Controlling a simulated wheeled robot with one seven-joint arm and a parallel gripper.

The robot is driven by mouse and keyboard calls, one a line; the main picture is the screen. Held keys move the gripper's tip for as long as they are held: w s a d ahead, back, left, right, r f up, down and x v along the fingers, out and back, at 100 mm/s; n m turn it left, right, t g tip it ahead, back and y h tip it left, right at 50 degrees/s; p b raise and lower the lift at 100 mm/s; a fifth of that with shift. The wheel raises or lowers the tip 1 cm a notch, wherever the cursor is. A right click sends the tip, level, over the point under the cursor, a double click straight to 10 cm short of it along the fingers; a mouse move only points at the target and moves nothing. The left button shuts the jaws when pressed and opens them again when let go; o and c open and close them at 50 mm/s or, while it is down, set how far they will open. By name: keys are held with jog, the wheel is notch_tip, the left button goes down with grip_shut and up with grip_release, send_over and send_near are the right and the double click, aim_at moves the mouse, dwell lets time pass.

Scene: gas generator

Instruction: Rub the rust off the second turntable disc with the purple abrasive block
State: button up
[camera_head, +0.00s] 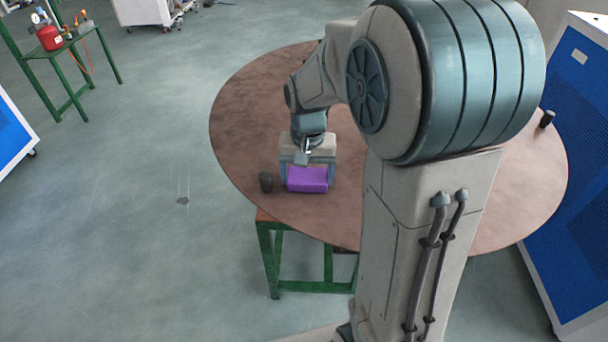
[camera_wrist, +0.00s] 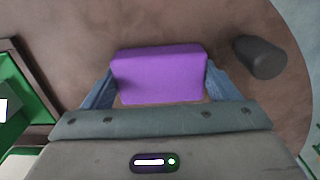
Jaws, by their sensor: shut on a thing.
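The purple abrasive block (camera_head: 307,179) is between the fingers of my gripper (camera_head: 307,174), low over the near left part of a large round brown disc (camera_head: 250,110). In the wrist view the block (camera_wrist: 160,73) sits between the two blue-grey fingers of my gripper (camera_wrist: 160,88), which is shut on it. The disc's mottled brown surface (camera_wrist: 60,40) lies beneath it. I cannot tell whether the block touches the disc. My arm hides the middle and part of the right of the disc. No other disc can be made out.
A dark knob (camera_head: 266,182) stands on the disc just left of the block; it also shows in the wrist view (camera_wrist: 260,57). Another dark knob (camera_head: 547,119) is at the right edge. A green stand (camera_head: 300,286) is below. A blue cabinet (camera_head: 565,200) is close at right.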

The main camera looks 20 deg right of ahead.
jog(key=shift+w+d, duration=0.4)
jog(key=shift+d, duration=0.3)
jog(key=shift+a, duration=0.25)
jog(key=shift+s+a, duration=1.1)
jog(key=shift+a, duration=0.15)
jog(key=shift+d, duration=0.3)
jog(key=shift+w+d, duration=1)
jog(key=shift+d, duration=0.05)
jog(key=shift+w+d+r+p, duration=0.15)
jog(key=shift+d+r+p, duration=0.1)
jog(key=shift+p, duration=0.1)
notch_tip(320, 180, up, 3)
jog(key=shift+a+r+p, duration=0.15)
jog(key=shift+r+p, duration=0.05)
jog(key=shift+p, duration=0.75)
jog(key=shift+r+p, duration=0.6)
jog(key=shift+r, duration=0.05)
jog(key=shift+r+p, duration=1.1)
jog(key=shift+r, duration=0.4)
